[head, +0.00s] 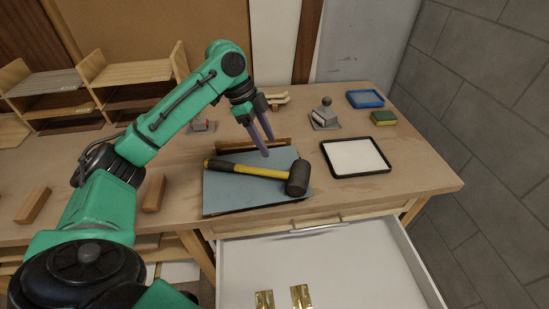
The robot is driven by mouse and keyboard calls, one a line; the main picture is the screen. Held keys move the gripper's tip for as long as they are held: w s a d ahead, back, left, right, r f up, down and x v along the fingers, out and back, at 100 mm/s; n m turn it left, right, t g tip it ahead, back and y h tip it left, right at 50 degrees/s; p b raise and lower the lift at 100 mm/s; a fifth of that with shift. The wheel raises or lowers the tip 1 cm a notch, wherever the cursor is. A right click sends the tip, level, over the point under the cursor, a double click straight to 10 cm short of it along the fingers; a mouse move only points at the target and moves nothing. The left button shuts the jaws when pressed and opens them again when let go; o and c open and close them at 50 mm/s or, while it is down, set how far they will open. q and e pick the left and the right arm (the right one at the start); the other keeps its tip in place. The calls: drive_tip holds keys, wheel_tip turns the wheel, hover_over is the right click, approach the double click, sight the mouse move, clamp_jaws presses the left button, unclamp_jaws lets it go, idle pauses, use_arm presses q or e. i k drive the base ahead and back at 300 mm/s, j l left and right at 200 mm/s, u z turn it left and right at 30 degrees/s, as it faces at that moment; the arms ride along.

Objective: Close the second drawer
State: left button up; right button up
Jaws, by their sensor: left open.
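A white drawer (350,262) stands pulled far out from the workbench, below a closed wooden drawer front with a metal handle (318,229). Its inside and right wall show, but its own front lies past the bottom edge of the picture. Two brass pieces (301,296) lie in it. My left gripper (265,147) is open and empty, fingers pointing down over the back of the bench mat, well behind and above the open drawer. My right gripper is not in view.
A yellow-handled mallet (248,171) lies on a grey-blue mat (225,193). A black-framed white tray (355,157), a stamp-like tool (324,115), a blue tray (366,98) and a sponge (384,118) stand to the right. Wooden racks (133,73) and blocks (154,193) are at left.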

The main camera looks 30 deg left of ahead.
sight(372, 262)
drive_tip(key=k, duration=1)
